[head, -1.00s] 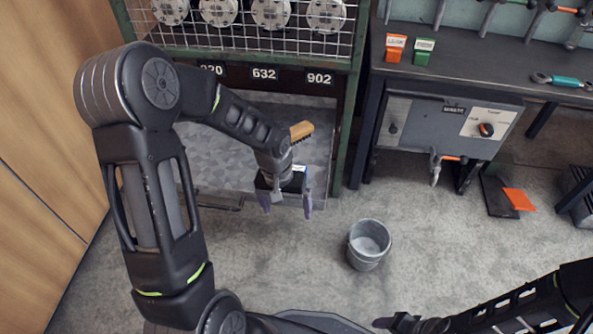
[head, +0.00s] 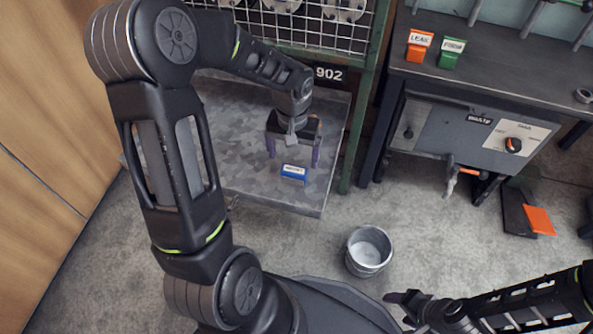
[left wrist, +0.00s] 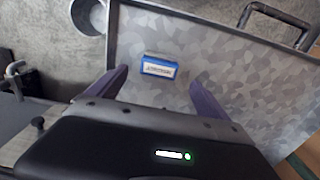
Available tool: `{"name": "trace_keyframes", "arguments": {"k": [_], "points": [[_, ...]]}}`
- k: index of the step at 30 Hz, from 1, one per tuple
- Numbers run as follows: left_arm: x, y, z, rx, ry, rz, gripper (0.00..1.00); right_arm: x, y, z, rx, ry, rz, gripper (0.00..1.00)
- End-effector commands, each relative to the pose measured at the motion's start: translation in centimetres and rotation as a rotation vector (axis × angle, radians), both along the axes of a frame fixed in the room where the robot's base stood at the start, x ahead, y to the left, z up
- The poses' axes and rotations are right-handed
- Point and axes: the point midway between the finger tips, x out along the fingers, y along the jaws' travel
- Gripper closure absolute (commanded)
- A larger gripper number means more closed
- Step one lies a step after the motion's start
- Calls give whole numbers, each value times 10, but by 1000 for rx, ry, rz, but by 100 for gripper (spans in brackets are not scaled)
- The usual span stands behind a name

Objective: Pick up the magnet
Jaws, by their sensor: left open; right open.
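The magnet (head: 293,173) is a small blue block with a white label. It lies on the grey mottled metal tray (head: 240,180) near the tray's front right part. In the left wrist view the magnet (left wrist: 158,67) appears just beyond and between the fingertips. My left gripper (head: 294,156) points down over the tray, open and empty, with its purple fingers apart. The gap between the fingers (left wrist: 158,78) shows clear in the left wrist view. My right gripper (head: 399,309) is at the bottom right, open and away from the tray.
A grey bucket (head: 369,251) stands on the floor right of the tray. A green-framed wire rack (head: 310,30) rises behind the tray. A bench (head: 500,60) at right holds an orange holder (head: 419,50) and a green holder (head: 450,55).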

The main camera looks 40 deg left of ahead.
Motion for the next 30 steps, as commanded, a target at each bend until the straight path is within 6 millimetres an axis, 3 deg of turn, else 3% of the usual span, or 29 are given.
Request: {"name": "trace_keyframes", "arguments": {"k": [9, 20, 30], "points": [[0, 0, -26, 0, 1, 0, 11, 2, 0, -12, -1, -5, -3, 39], [0, 0, -30, 0, 0, 0, 11, 2, 0, -14, -1, -6, -3, 39], [0, -2, -75, -2, 2, 0, 11, 6, 1, -41, -3, -18, -9, 39]]}}
